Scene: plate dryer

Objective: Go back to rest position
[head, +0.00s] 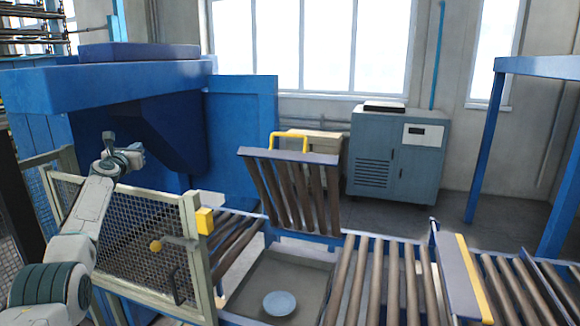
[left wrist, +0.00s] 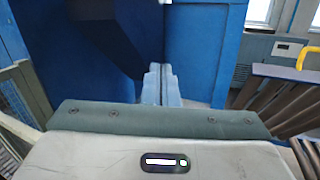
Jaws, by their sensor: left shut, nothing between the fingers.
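My left gripper (head: 134,150) is raised above the mesh gate at the left of the head view, in front of the blue machine. In the left wrist view its two fingers (left wrist: 162,84) are pressed together with nothing between them. My right gripper is not in view. A pale blue plate (head: 280,303) lies flat on the grey floor of the gap in the roller conveyor, apart from my gripper.
A mesh gate (head: 135,245) with a yellow latch stands below my left arm. A roller section with a yellow handle (head: 288,137) is tilted up behind the gap. Roller conveyor (head: 385,285) runs to the right. A grey-blue cabinet (head: 397,155) stands at the back.

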